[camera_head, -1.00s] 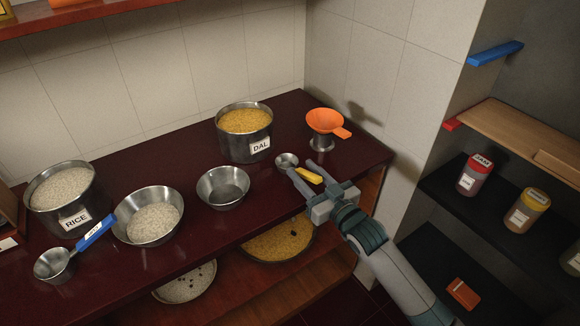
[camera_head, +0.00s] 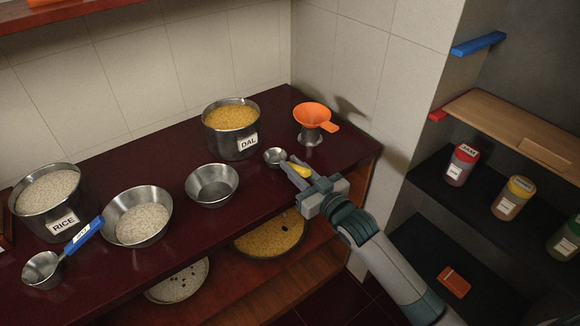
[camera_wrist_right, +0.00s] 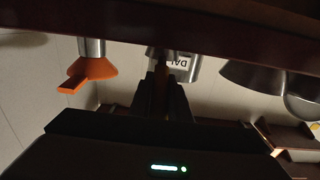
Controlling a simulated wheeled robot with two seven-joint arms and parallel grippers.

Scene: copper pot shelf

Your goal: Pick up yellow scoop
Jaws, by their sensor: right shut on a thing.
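The yellow scoop has a small metal bowl (camera_head: 275,157) and a yellow handle (camera_head: 301,171). It is at the right part of the dark red counter, in front of the dal pot. My right gripper (camera_head: 297,170) reaches in from the lower right and is shut on the yellow handle. In the right wrist view, which looks upside down, the fingers (camera_wrist_right: 160,98) close around the handle and the scoop's bowl is hard to make out. I cannot tell whether the scoop touches the counter. My left gripper is not in view.
The dal pot (camera_head: 231,143) and the orange funnel (camera_head: 313,115) on its metal stand are close behind the scoop. An empty metal bowl (camera_head: 212,186) is to its left. Farther left are a rice bowl (camera_head: 137,219), a rice pot (camera_head: 48,204) and a blue-handled scoop (camera_head: 42,270).

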